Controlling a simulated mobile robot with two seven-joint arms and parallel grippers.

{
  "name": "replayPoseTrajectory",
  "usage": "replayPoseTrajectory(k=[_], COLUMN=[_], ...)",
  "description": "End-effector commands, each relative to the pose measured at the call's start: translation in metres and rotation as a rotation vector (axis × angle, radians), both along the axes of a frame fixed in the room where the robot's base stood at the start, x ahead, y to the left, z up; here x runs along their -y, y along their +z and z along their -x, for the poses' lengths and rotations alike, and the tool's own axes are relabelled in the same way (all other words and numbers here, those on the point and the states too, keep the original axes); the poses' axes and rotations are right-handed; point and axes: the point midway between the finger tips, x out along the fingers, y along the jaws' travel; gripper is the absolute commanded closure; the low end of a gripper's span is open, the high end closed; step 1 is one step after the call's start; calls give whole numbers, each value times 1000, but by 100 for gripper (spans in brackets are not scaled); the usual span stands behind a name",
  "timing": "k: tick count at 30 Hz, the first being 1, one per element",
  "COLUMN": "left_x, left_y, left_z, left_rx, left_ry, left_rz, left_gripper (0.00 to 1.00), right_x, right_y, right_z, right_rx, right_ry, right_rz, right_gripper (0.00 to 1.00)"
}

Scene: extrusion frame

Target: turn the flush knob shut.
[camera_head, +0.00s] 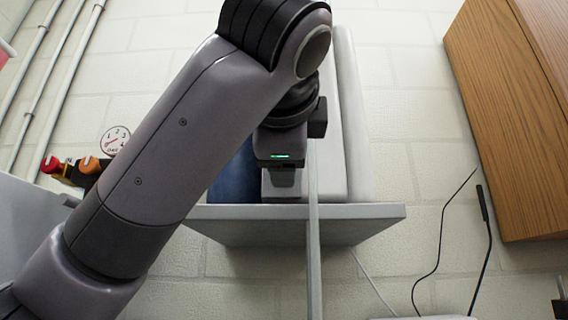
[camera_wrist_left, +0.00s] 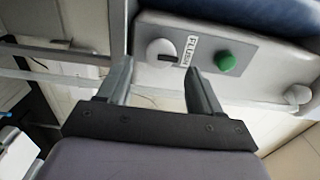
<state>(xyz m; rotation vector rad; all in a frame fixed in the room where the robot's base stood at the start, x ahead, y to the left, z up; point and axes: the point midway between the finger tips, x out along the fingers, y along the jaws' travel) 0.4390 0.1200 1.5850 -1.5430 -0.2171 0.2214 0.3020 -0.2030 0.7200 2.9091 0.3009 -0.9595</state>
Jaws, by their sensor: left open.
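In the left wrist view, a light grey panel (camera_wrist_left: 262,78) carries a FLUSH label (camera_wrist_left: 189,50). A round white knob (camera_wrist_left: 160,50) with a dark pointer is on one side of the label. A green knob (camera_wrist_left: 225,61) is on the other. I cannot tell for certain which one the label names. My left gripper (camera_wrist_left: 158,70) is open and empty, its fingers pointing at the panel on either side of the white knob. They look apart from it. In the head view, my left arm hides the knobs and most of the fingers. My right gripper is not clearly seen.
A grey shelf (camera_head: 250,229) and an upright bar (camera_head: 314,260) are close to my left wrist. A gauge (camera_head: 115,140) and red and orange valve handles (camera_head: 89,165) are at the left. A wooden cabinet (camera_head: 510,110) hangs at the right. Another white knob (camera_wrist_left: 298,95) is on the panel's end.

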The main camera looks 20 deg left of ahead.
Motion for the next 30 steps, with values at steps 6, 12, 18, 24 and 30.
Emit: replayPoseTrajectory(k=[6,12,18,24,30], left_x=[9,11,11,11,11], left_y=[-1,0,0,0,0], left_z=[30,38,37,37,37], left_rx=[2,0,0,0,0], left_ry=[-2,-2,-1,-1,-1], left_rz=[-2,-1,-1,0,0], left_gripper=[35,35,35,35,35], right_x=[0,0,0,0,0], right_y=[-11,-11,-11,-11,-11], right_z=[0,0,0,0,0], right_rx=[0,0,0,0,0], right_ry=[0,0,0,0,0], right_rz=[0,0,0,0,0], right_gripper=[57,57,57,57,57])
